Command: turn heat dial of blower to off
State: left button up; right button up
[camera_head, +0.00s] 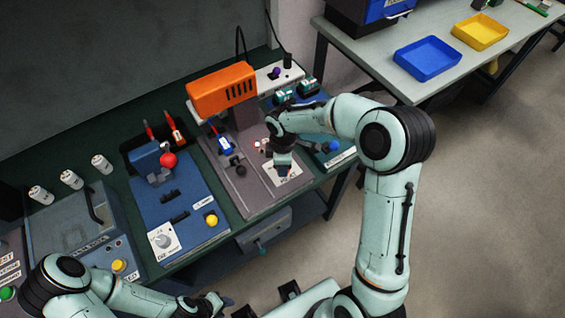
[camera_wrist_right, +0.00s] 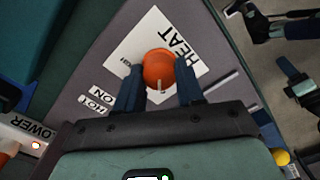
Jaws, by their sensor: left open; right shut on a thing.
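The blower has an orange housing (camera_head: 221,90) above a grey base. Its heat dial (camera_wrist_right: 158,66) is a round orange knob on a white plate (camera_wrist_right: 142,30) marked HEAT. A pale mark shows on the dial's edge, facing my gripper's palm. My right gripper (camera_wrist_right: 159,84) has one dark finger on each side of the dial and is shut on it. In the head view my right gripper (camera_head: 283,168) is over the blower base's right part and hides most of the dial. My left gripper (camera_head: 222,302) is open and empty at the bottom, in front of the bench.
ON and HOT labels (camera_wrist_right: 100,97) lie beside the plate. A POWER panel with a lit red lamp (camera_wrist_right: 35,145) is at the left. A blue device with a red knob (camera_head: 168,160) stands left of the blower. A blue tray (camera_head: 427,58) is on the back table.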

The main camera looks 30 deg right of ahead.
dwell(0.3)
jog(key=o, duration=1)
jog(key=shift+o, duration=0.2)
jog(key=shift+r, duration=0.15)
pick_arm(q)
jog(key=shift+w+r+p, duration=0.55)
jog(key=shift+r+p, duration=0.05)
jog(key=shift+r, duration=0.2)
pick_arm(e)
notch_tip(320, 180, up, 13)
pick_arm(q)
jog(key=shift+s, duration=0.1)
